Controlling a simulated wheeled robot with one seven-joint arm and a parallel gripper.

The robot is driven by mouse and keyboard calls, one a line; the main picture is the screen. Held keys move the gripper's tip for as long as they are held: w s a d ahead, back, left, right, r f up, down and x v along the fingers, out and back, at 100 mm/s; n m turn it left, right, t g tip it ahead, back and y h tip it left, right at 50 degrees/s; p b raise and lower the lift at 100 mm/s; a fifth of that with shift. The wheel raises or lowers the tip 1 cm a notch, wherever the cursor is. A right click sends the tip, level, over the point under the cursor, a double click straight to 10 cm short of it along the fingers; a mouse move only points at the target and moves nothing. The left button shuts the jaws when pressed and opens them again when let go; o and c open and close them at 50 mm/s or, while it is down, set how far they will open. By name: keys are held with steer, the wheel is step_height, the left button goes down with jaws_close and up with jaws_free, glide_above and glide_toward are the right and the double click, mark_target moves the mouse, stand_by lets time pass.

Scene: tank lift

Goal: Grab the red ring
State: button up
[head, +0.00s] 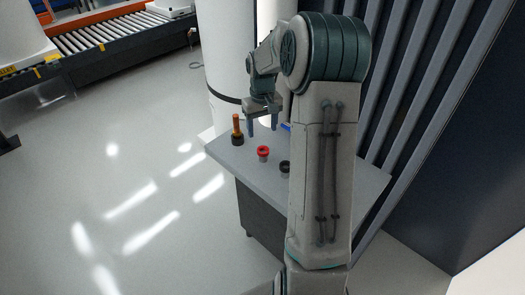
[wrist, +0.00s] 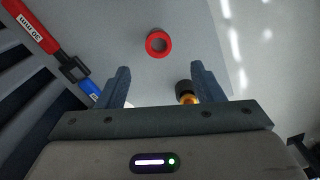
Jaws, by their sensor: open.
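The red ring (head: 263,150) sits at the top of a small dark stand or cup on the grey table in the head view. In the wrist view the red ring (wrist: 158,43) lies beyond the fingertips, a little left of midway between them, with a grey centre. My gripper (head: 263,127) hangs above the table, behind the ring in the head view. In the wrist view my gripper (wrist: 160,70) has its two fingers wide apart with nothing between the tips. The ring is apart from both fingers.
An orange-handled object with a black base (head: 237,139) stands on the table (head: 222,150) left of the ring. A black ring-like piece (head: 284,167) is to the right, partly near my arm. A red and blue tool (wrist: 45,35) lies left in the wrist view. A white column stands behind.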

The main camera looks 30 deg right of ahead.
mark_target(263, 153)
step_height(263, 153, down, 9)
steer(key=shift+d+r+p, duration=0.1)
steer(key=shift+r+p, duration=0.05)
steer(key=shift+p, duration=0.45)
steer(key=c, duration=1.1)
